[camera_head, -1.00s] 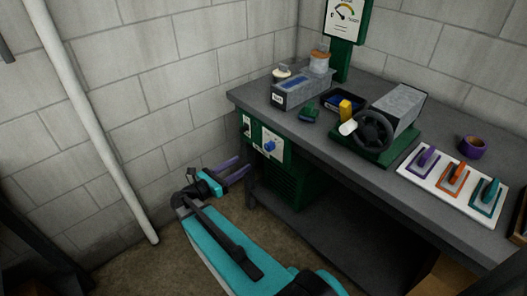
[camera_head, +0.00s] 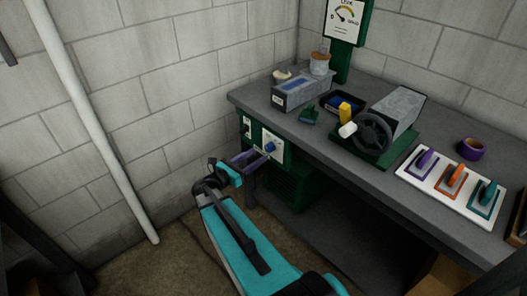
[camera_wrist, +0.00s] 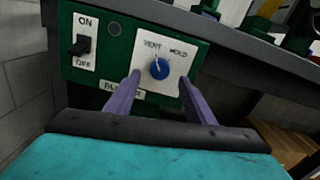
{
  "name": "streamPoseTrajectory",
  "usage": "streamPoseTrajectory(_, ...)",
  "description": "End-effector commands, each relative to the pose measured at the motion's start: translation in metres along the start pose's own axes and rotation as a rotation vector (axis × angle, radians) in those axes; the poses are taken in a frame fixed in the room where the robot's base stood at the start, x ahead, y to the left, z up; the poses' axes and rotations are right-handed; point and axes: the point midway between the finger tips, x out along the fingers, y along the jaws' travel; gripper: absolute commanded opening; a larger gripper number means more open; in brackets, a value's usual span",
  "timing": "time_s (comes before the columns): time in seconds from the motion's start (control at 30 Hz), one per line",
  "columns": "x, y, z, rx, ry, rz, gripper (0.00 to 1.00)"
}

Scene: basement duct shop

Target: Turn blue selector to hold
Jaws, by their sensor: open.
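The blue selector (camera_wrist: 159,69) is a round knob on a white plate on a green panel under the bench top. In the wrist view the plate reads VENT at upper left and what looks like HOLD at upper right. The knob's pale mark points up, slightly left, toward VENT. The selector also shows in the head view (camera_head: 270,147). My gripper (camera_wrist: 160,77) is open, its purple fingers on the left and right of the knob. I cannot tell whether they touch it. In the head view my gripper (camera_head: 262,155) is close in front of the panel.
An ON/OFF switch (camera_wrist: 82,45) sits left of the selector on the green panel (camera_wrist: 135,42). The bench top (camera_head: 330,142) overhangs above. It carries a handwheel (camera_head: 372,133) and a white board (camera_head: 445,196) with several coloured handles. A bench leg (camera_head: 249,187) stands below the panel.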

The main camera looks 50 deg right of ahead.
Motion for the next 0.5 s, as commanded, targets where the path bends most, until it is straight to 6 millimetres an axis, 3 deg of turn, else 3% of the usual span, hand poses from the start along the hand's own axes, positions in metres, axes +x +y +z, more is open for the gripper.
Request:
streamPoseTrajectory(0.3,0.04,0.0,0.001,0.001,0.0,-0.002,0.49)
streamPoseTrajectory(0.5,0.054,0.0,0.0,0.0,0.0,-0.001,0.49)
